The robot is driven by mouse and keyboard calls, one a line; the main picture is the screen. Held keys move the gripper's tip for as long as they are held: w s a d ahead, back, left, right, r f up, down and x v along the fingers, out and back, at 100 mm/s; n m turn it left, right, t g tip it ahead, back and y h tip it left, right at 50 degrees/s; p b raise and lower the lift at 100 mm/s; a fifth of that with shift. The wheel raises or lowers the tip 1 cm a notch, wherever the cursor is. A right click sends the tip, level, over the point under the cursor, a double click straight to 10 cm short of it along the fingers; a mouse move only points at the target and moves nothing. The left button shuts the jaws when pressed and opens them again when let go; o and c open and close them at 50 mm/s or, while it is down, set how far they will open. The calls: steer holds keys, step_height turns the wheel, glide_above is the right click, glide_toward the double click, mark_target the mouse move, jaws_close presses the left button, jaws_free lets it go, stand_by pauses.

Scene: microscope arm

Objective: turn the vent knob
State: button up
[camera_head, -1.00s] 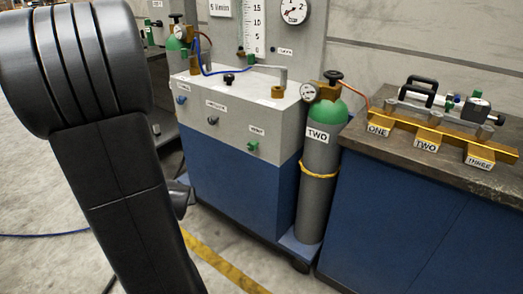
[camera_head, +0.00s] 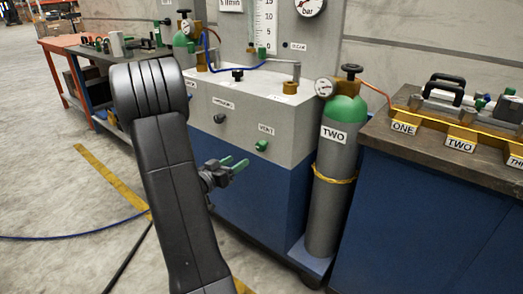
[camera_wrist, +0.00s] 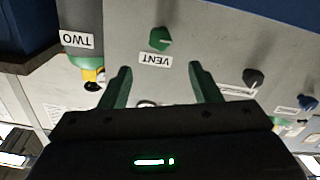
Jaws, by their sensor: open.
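The vent knob (camera_head: 261,145) is a small green knob on the sloping grey front of the cabinet, just below the VENT label (camera_head: 266,129). In the wrist view, which is upside down, the green vent knob (camera_wrist: 159,38) sits beyond and between my fingers, with its VENT label (camera_wrist: 155,59) beside it. My gripper (camera_head: 238,165) has green fingers, open and empty. It is in front of the cabinet, left of and below the knob in the head view, and apart from it. Both fingers also show in the wrist view (camera_wrist: 160,80).
A grey cylinder with a green top labelled TWO (camera_head: 325,180) stands right of the cabinet. A dark knob (camera_head: 219,118) and a blue knob (camera_head: 190,84) sit left on the same panel. A workbench (camera_head: 450,163) with a yellow manifold (camera_head: 436,126) is at the right.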

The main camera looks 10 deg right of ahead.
mark_target(259, 147)
steer(key=b+x, duration=0.2)
steer(key=x, duration=1)
steer(key=shift+w+b, duration=0.1)
steer(key=shift+b, duration=0.2)
steer(key=c, duration=1)
